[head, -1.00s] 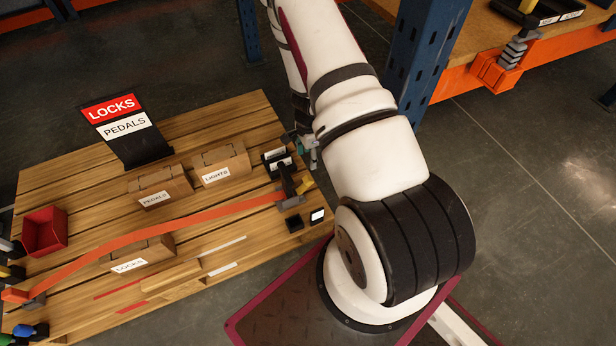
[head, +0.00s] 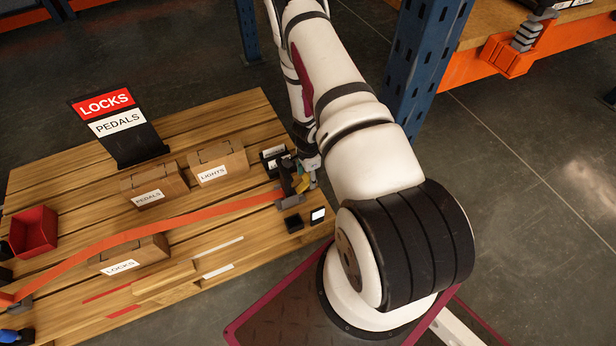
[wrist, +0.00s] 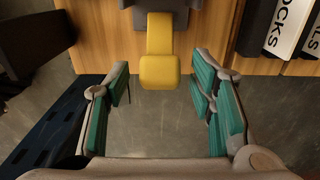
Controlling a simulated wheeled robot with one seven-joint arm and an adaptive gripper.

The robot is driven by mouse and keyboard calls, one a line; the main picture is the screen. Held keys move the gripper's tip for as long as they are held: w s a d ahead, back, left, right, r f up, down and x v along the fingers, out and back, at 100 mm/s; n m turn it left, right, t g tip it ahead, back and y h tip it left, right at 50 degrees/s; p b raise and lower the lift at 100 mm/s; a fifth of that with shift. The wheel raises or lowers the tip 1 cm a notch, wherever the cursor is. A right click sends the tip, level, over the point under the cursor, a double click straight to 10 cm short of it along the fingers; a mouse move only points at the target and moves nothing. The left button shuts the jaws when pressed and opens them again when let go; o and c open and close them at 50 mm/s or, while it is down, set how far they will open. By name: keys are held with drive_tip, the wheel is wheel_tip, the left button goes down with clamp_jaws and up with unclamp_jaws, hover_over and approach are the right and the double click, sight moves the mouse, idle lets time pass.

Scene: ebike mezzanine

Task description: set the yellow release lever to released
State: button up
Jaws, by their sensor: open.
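The yellow release lever (wrist: 160,70) shows in the wrist view at the top centre, with a wide squared end pointing toward my gripper. It rises from a grey block (wrist: 160,18) at the pallet's edge. My gripper (wrist: 160,84) is open, its green-padded fingers on either side of the lever's end with gaps on both sides. I see no contact.
The wooden pallet (head: 50,180) bears cardboard boxes marked PEDALS (head: 155,186), LIGHTS (head: 219,163) and LOCKS (head: 130,254), a red bin (head: 34,231) and a sign (head: 118,125). A small black bin (head: 293,222) lies near the buckle. A blue rack post (head: 425,65) stands behind my arm.

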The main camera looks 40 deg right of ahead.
sight(305, 179)
clamp_jaws()
drive_tip(key=shift+w+a+r, duration=0.2)
drive_tip(key=shift+a, duration=0.5)
unclamp_jaws()
drive_tip(key=shift+d, duration=0.1)
wheel_tip(305, 179, up, 12)
idle(0.6)
